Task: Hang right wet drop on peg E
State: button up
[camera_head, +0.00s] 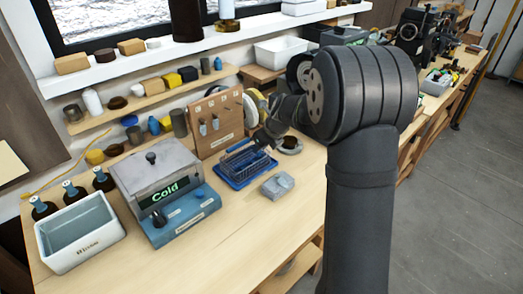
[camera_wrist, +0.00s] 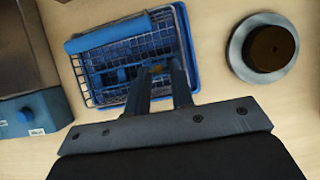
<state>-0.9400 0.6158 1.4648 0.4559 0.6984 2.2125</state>
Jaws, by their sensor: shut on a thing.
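A wooden peg board (camera_head: 218,118) stands at the back of the bench, with small pale labels along its top and several grey drops (camera_head: 215,123) hanging on it. I cannot read which peg is E. A blue wire rack (camera_head: 240,168) sits in front of the board; it fills the upper middle of the wrist view (camera_wrist: 100,75). In the head view my gripper (camera_head: 264,140) is small and partly hidden.
A grey box labelled Cold (camera_head: 160,172) stands left of the rack, with a white basin (camera_head: 78,236) beyond it. A round grey dish with a brown knob (camera_wrist: 268,48) lies right of the rack. A grey block (camera_head: 278,185) sits in front. The front bench is clear.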

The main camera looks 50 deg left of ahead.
aim_at(229, 112)
notch_tip(229, 112, up, 5)
dwell(0.7)
jog(key=a+r+y, duration=0.1)
jog(key=a, duration=0.1)
jog(key=s+a+r+y, duration=0.1)
jog(key=a, duration=0.1)
jog(key=s+a+r, duration=0.1)
jog(key=a+r, duration=0.1)
jog(key=shift+y, duration=0.4)
jog(key=shift+a+f, duration=0.15)
jog(key=shift+a, duration=1)
jog(key=shift+a+f, duration=0.2)
jog(key=shift+a, duration=1)
jog(key=shift+a+f, duration=0.15)
jog(key=shift+a, duration=1)
jog(key=shift+a+f, duration=0.1)
jog(key=shift+a, duration=0.15)
jog(key=shift+c, duration=1)
jog(key=shift+s, duration=0.1)
